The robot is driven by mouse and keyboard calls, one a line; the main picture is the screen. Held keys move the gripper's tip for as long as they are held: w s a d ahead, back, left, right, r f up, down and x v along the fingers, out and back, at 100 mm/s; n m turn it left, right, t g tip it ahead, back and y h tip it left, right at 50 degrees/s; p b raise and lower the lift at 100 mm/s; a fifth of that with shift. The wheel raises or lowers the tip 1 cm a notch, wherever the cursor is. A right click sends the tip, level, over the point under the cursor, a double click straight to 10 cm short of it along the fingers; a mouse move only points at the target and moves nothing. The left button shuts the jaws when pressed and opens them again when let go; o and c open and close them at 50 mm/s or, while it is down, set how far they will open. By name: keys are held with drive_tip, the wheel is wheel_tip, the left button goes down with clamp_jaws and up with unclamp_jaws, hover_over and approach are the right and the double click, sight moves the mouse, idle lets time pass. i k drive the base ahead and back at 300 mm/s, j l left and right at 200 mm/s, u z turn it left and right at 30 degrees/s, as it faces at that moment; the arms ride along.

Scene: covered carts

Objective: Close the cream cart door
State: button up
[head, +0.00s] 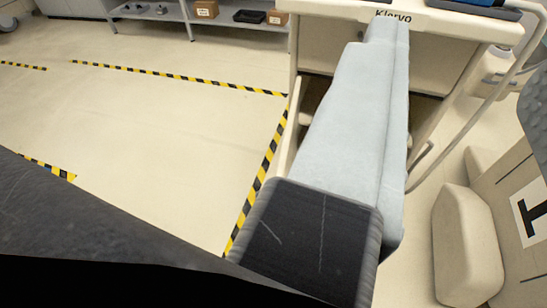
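The cream cart (337,50) stands at the top centre, with a "Klorvo" label on its top edge. Below its upper front panel a dark opening shows on both sides of my gripper. A narrow cream panel (291,140), which looks like the door seen nearly edge-on, juts toward me from the cart's left side, so the door appears open. My gripper (378,35), with long pale grey fingers on a black body, reaches toward the cart front and hides much of the opening. I cannot tell whether the fingers are apart or whether they touch the cart.
A grey shelf (170,14) with boxes stands at the back left. Yellow-black floor tape (180,78) crosses the open floor at left. A cream block-like object (468,245) and a panel with a black mark (515,210) are close at right. A curved rail (490,100) runs beside the cart.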

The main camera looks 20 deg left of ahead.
sight(288, 148)
drive_tip(key=j+z, duration=0.15)
drive_tip(key=j, duration=0.7)
drive_tip(key=k+j+z, duration=0.2)
drive_tip(key=j, duration=0.65)
drive_tip(key=i, duration=0.1)
